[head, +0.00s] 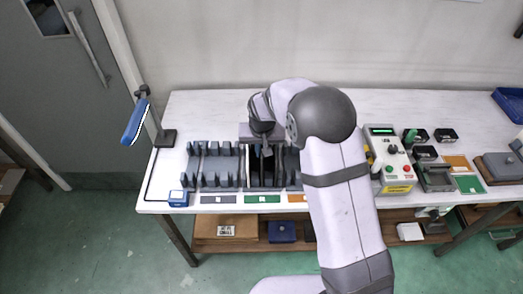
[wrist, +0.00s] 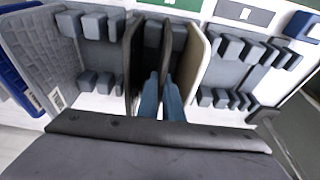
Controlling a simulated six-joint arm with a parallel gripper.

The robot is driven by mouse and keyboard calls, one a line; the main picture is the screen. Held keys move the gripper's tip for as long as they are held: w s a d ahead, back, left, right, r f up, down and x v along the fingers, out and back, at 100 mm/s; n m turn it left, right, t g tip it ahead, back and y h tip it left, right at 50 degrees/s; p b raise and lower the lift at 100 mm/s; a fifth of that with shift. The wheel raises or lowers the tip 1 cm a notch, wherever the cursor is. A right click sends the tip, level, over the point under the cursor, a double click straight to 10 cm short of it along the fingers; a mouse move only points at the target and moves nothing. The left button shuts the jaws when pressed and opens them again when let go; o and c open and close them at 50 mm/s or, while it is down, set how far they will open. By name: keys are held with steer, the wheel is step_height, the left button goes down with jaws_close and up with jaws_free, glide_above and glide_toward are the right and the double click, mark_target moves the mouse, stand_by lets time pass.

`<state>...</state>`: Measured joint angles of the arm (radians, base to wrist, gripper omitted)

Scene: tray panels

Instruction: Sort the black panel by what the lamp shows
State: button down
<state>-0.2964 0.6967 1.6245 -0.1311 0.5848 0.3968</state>
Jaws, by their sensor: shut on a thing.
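My gripper (wrist: 161,98) points down into the middle slotted rack, its two blue-grey fingers shut on a black panel (wrist: 166,42) that stands upright on edge between them. Another dark panel (wrist: 132,62) stands to its left and a beige-edged panel (wrist: 194,68) to its right in the wrist view. In the head view my gripper (head: 267,150) is over the rack and partly hidden by my wrist. The blue lamp (head: 136,121) stands on a post at the table's left end; a pale strip shows along its edge.
An empty slotted rack (head: 206,165) stands left of the middle one. Grey (head: 222,199), green (head: 262,198) and orange (head: 296,198) labels line the front edge, with a small blue box (head: 178,198) at left. A control box (head: 389,160) stands right of my arm.

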steer(key=shift+f, duration=0.3)
stand_by(0.5)
steer(key=c, duration=1.8)
jaws_free()
steer(key=shift+c, duration=0.2)
steer(key=shift+b+v, duration=1.3)
steer(key=shift+v, duration=2.4)
steer(key=s+d+f+g, duration=0.1)
steer(key=s+d, duration=0.3)
steer(key=s, duration=0.5)
steer(key=s+d+f+g, duration=0.1)
steer(key=s+d, duration=0.4)
steer(key=s, duration=0.4)
steer(key=s+d+f, duration=0.1)
steer(key=s+d, duration=0.3)
steer(key=s, duration=0.4)
steer(key=shift+s+d+g, duration=0.3)
steer(key=shift+s+g, duration=0.1)
